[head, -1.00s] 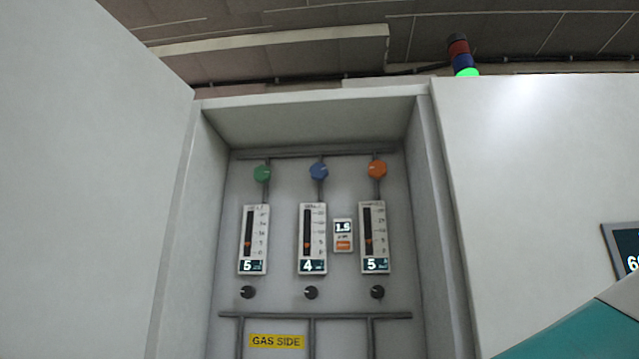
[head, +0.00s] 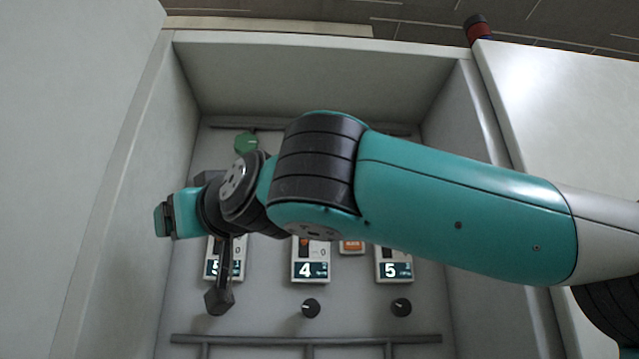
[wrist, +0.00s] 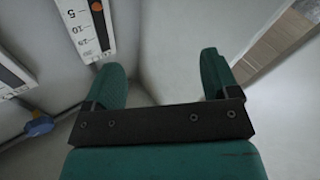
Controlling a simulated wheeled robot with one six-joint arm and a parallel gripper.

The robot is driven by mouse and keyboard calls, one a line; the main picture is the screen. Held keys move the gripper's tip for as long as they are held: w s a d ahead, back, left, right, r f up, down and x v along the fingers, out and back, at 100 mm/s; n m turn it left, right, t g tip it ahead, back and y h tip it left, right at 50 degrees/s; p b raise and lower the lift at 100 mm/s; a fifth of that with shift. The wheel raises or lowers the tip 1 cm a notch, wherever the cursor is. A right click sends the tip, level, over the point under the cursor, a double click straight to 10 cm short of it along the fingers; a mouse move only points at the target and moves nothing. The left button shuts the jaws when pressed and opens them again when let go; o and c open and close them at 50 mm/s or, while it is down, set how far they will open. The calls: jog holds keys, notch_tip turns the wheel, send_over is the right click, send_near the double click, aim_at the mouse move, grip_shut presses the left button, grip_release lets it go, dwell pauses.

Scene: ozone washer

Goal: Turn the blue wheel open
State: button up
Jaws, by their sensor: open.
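The blue wheel (wrist: 40,126) shows in the wrist view near the left edge, beside the end of a white gauge. In the head view it is hidden behind my arm. My gripper (wrist: 162,72) is open and empty, with both teal fingers spread apart. The wheel lies to the left of the fingers in the wrist view, outside the gap and apart from them. In the head view, my gripper end (head: 163,220) is at the left of the recess, near the left wall, pointing left.
The green wheel (head: 246,142) is above and right of my gripper in the head view. Gauges, such as the one reading 4 (head: 311,272), and black knobs (head: 401,307) sit on the back panel. The recess's left wall (head: 125,190) is close to my gripper.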

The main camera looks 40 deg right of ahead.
jog(key=s+d+r+m+h, duration=1.1)
jog(key=d+r+m+h, duration=0.1)
jog(key=d+r+h, duration=0.3)
jog(key=shift+g+y, duration=0.4)
jog(key=p+x, duration=0.7)
jog(key=x, duration=0.8)
jog(key=shift+w+d+r+p, duration=0.15)
jog(key=shift+w+p, duration=0.05)
jog(key=shift+p, duration=0.15)
jog(key=shift+w+d+r+p, duration=0.1)
jog(key=shift+w+d+p, duration=0.25)
jog(key=shift+w, duration=0.25)
jog(key=shift+c, duration=0.2)
jog(key=c, duration=0.9)
jog(key=shift+o, duration=0.2)
jog(key=shift+m+g+h+b, duration=0.2)
jog(key=shift+m+g+h, duration=0.25)
jog(key=shift+m, duration=0.7)
jog(key=shift+m+g+h+b, duration=0.2)
jog(key=shift+m+g+h, duration=0.25)
jog(key=shift+m, duration=0.7)
